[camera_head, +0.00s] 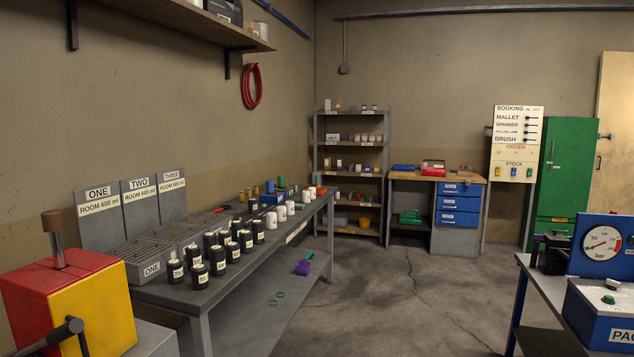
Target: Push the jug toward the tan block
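I cannot make out a jug or a tan block for certain in the head view. A small purple object with a green part (303,266) lies on the lower shelf of the long grey table (205,296); it is too small to tell what it is. Neither of my grippers shows in this view.
Several black jars (198,276) and white jars (271,221) stand on the table before grey racks labelled ONE, TWO and THREE. A red and yellow machine (110,305) is at front left. A gauge bench (556,292) is at right. The floor between is clear.

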